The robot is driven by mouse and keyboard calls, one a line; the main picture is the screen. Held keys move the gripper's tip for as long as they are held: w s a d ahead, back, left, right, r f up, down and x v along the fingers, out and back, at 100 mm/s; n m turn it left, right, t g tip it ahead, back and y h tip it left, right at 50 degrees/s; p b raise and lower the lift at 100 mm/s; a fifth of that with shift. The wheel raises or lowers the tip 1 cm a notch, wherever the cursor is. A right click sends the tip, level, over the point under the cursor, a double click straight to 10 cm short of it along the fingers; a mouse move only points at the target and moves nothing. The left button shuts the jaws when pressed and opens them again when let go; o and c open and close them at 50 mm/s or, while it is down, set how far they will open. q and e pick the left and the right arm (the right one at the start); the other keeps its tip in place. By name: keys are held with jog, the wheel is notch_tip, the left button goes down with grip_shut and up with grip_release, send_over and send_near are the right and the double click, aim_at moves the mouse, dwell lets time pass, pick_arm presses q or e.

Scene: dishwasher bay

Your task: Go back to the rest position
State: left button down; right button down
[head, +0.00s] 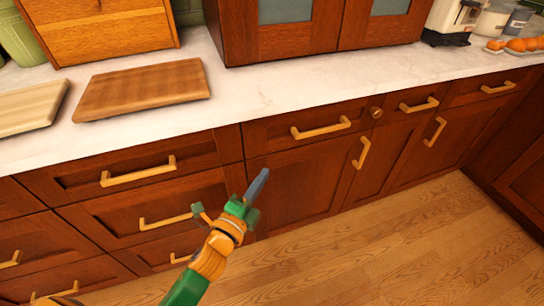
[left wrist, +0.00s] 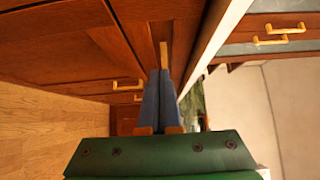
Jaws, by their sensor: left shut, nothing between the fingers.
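My left gripper (head: 258,186) shows in the lower middle of the head view, its arm coming up from the bottom left. It is in front of the wooden lower cabinets (head: 290,190) and below the countertop. In the left wrist view its two blue fingers (left wrist: 164,95) lie together, shut with nothing between them. My right gripper is not in view.
A marble countertop (head: 255,98) runs across, with two cutting boards (head: 142,90) at the left. Brass handles (head: 320,128) stick out from drawers and doors near the gripper. A toaster-like appliance (head: 454,20) and orange items (head: 516,45) are at the far right. The wood floor (head: 400,240) is clear.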

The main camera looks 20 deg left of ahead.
pick_arm(q)
jog(key=s+a+f+n+g+y+p, duration=0.15)
jog(key=s+f+n+g+p, duration=0.35)
jog(key=f, duration=0.6)
jog(key=s+a+f+n+g+y+p, duration=0.1)
jog(key=s+a+f+n+g+p, duration=0.25)
jog(key=s+f, duration=0.6)
jog(key=s+f+n+g+p, duration=0.1)
jog(key=s+f+n+g, duration=0.3)
jog(key=s, duration=0.6)
jog(key=s+f+n+g+p, duration=0.2)
jog(key=s+f+n+g, duration=0.2)
jog(key=s, duration=0.7)
jog(key=shift+d+f+n, duration=0.15)
jog(key=shift+f+n, duration=0.1)
jog(key=shift+n, duration=0.2)
jog(key=shift+w, duration=0.1)
